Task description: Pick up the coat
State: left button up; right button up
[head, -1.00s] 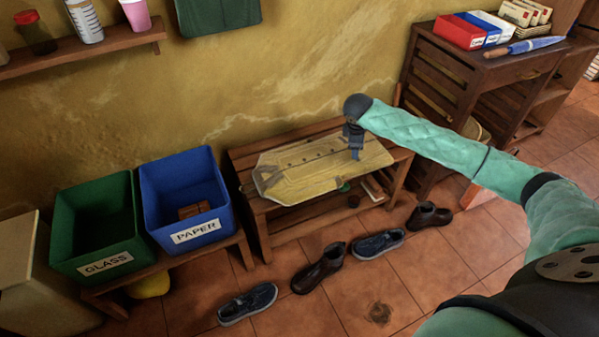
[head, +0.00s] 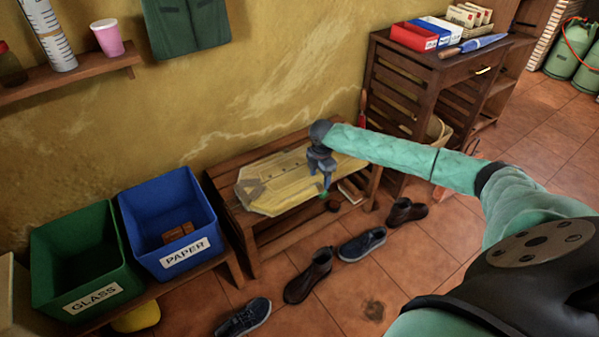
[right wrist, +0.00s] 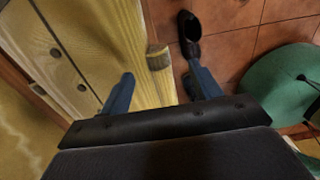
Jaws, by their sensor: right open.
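The coat (head: 278,188) is pale yellow with a row of dark buttons and lies flat on a slatted wooden bench (head: 250,257) against the wall. My right gripper (head: 324,184) is over the coat's front edge, and its arm hides part of the coat's right end. In the right wrist view the right gripper's (right wrist: 163,88) two blue fingers are spread apart with nothing held. The coat (right wrist: 95,45) fills the left side there, with a yellow edge strip between the fingers. I cannot tell whether the fingers touch it. My left gripper is not in view.
Several dark shoes (head: 308,276) stand on the tiled floor before the bench. A blue PAPER bin (head: 160,205) and a green GLASS bin (head: 75,265) stand at left. A slatted wooden cabinet (head: 400,85) stands at right. A dark green garment (head: 185,28) hangs above.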

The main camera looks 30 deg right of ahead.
aim_at(317, 185)
jog(key=shift+w+a+f, duration=0.15)
jog(key=shift+f, duration=1.55)
jog(key=shift+w+a+f, duration=0.1)
jog(key=shift+f, duration=1.6)
grip_shut()
jog(key=shift+w+r, duration=0.1)
jog(key=shift+r, duration=0.05)
